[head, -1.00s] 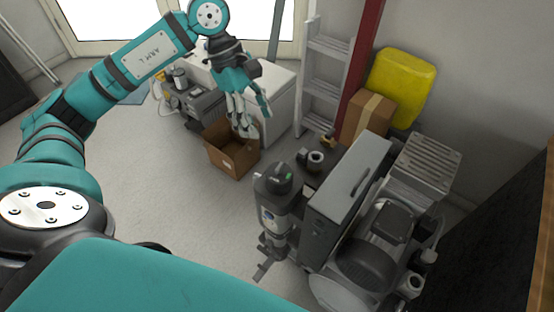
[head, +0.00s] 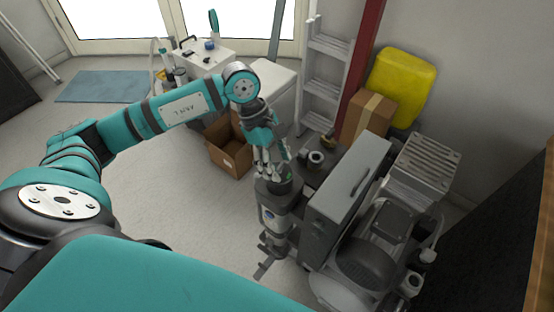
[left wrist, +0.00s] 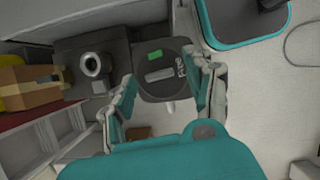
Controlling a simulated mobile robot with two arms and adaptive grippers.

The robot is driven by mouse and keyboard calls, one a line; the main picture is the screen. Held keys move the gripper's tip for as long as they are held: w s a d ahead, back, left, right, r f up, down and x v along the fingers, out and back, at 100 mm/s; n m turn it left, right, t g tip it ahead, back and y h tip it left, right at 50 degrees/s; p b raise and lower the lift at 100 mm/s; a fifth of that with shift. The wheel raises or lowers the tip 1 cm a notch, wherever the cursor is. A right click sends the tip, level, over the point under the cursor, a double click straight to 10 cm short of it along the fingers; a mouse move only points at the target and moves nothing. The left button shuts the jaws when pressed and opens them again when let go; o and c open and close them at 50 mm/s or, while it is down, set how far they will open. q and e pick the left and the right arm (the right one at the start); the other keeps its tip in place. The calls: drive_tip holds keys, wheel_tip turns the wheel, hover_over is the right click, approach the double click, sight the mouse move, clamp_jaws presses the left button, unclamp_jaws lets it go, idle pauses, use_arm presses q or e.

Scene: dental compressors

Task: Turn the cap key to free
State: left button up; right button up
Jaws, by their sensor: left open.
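The dark round cap (left wrist: 160,88) shows in the left wrist view, with a pale grey bar-shaped key (left wrist: 160,74) across it and a green mark (left wrist: 155,56) near its edge. In the head view the cap sits on top of a dark upright canister (head: 274,219), mostly hidden behind my fingers. My left gripper (head: 274,172) points down just above the cap. In the left wrist view its open fingers (left wrist: 160,72) stand either side of the key, with nothing held. I cannot tell whether a fingertip touches the cap. My right gripper is not in view.
A short open pipe (head: 316,158) rises beside the cap. An open cardboard box (head: 229,158) lies behind to the left.

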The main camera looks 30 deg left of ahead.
use_arm(q)
clamp_jaws()
drive_tip(key=shift+f+b, duration=0.1)
drive_tip(key=shift+b, duration=0.25)
drive_tip(key=shift+n+b, duration=0.3)
unclamp_jaws()
drive_tip(key=v, duration=1.2)
drive_tip(key=shift+s, duration=0.15)
drive_tip(key=shift+s, duration=0.1)
